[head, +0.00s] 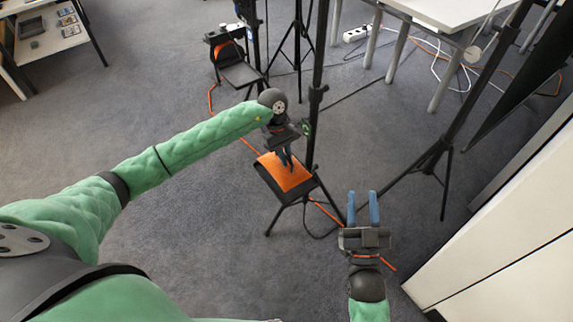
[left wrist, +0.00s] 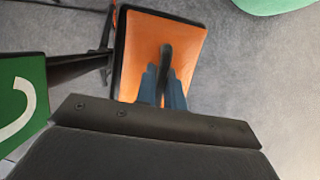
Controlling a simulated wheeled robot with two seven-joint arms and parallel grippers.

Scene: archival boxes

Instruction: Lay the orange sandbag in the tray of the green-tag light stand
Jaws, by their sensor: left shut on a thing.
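The orange sandbag (head: 283,172) lies flat in the black tray (head: 312,187) of a light stand in the middle of the head view. A green tag (head: 306,127) is on this stand's pole; it also shows at the left of the left wrist view (left wrist: 22,95). My left gripper (head: 287,163) is above the sandbag, its blue fingers shut on the dark strap (left wrist: 165,62) at the bag's middle. In the left wrist view the sandbag (left wrist: 140,50) fills the tray within its dark rim (left wrist: 120,50). My right gripper (head: 363,208) is open and empty, right of the tray.
Another stand with a black tray (head: 240,75) is behind, to the left. More stand legs (head: 430,160) spread at the right. A white cabinet (head: 500,230) borders the right side. Cables (head: 440,60) lie on the floor near a white table (head: 450,12). Carpet at left is clear.

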